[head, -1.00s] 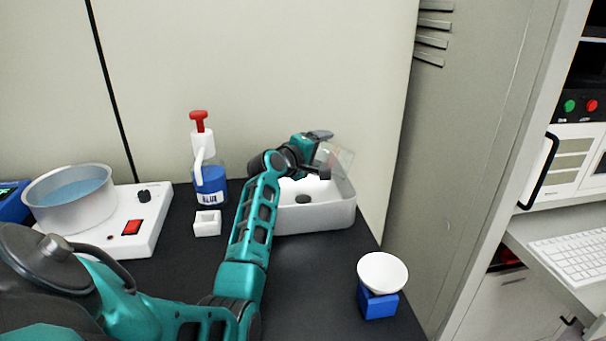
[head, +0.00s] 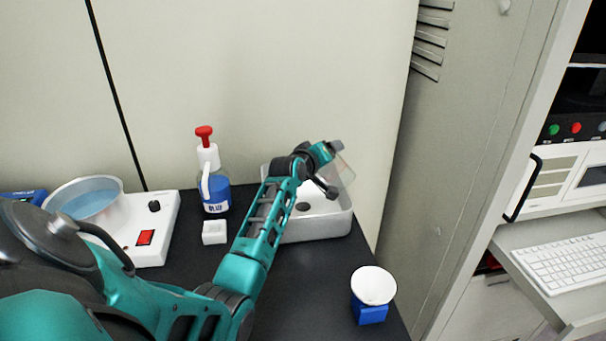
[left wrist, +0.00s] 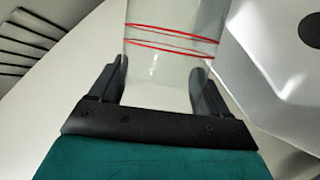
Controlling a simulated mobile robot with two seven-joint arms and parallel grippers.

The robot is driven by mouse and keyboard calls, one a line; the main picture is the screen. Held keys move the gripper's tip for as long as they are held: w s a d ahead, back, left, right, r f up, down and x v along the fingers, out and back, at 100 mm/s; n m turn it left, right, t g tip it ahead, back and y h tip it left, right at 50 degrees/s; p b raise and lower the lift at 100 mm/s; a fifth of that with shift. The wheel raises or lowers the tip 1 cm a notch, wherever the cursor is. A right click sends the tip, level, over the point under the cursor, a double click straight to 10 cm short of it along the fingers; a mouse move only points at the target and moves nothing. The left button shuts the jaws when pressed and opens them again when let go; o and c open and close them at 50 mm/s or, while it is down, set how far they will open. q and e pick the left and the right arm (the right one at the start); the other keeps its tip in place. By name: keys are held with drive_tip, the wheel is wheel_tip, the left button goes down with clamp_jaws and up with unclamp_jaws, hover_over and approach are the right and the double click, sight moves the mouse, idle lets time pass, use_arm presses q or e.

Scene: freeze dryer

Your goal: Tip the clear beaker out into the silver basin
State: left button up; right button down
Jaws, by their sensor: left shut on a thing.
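The clear beaker (head: 341,174) is tilted above the right part of the silver basin (head: 318,228) in the head view. I see no liquid in the visible part of the beaker. My right gripper is not in view.
A pump bottle of blue liquid (head: 214,193) and a small white block (head: 214,232) stand left of the basin. A water bath (head: 120,205) is further left. A white dish on a blue base (head: 373,288) stands front right. A wall is close behind the basin.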

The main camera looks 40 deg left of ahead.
sight(341, 158)
use_arm(q)
drive_tip(key=shift+w+d+r+m, duration=0.15)
drive_tip(key=shift+d+r+m, duration=0.2)
drive_tip(key=shift+r+m, duration=0.3)
drive_tip(key=shift+w+d+f+m+g+y, duration=0.15)
drive_tip(key=shift+d+f+m+y, duration=0.1)
drive_tip(key=shift+d, duration=0.1)
drive_tip(key=shift+w+d+f+m+g+y, duration=0.1)
drive_tip(key=shift+w+d+m+g+y, duration=0.05)
drive_tip(key=shift+d+m+y, duration=0.15)
drive_tip(key=shift+w+d+r+m+y, duration=0.2)
drive_tip(key=shift+d+r+m, duration=0.1)
drive_tip(key=shift+d, duration=0.2)
drive_tip(key=shift+w+d+r+m+y, duration=0.15)
drive_tip(key=shift+d+r+m, duration=0.15)
drive_tip(key=shift+d, duration=0.15)
drive_tip(key=shift+w+d+f+m+g+y, duration=0.3)
drive_tip(key=shift+d+f+m, duration=0.1)
drive_tip(key=shift+d+m, duration=0.15)
drive_tip(key=shift+w+d+r+m+y, duration=0.15)
drive_tip(key=shift+d+r+m+y, duration=0.1)
drive_tip(key=shift+d+m, duration=0.2)
drive_tip(key=shift+w+d+r+m+y, duration=0.15)
drive_tip(key=shift+d+r+m+y, duration=0.1)
drive_tip(key=shift+d+m, duration=0.15)
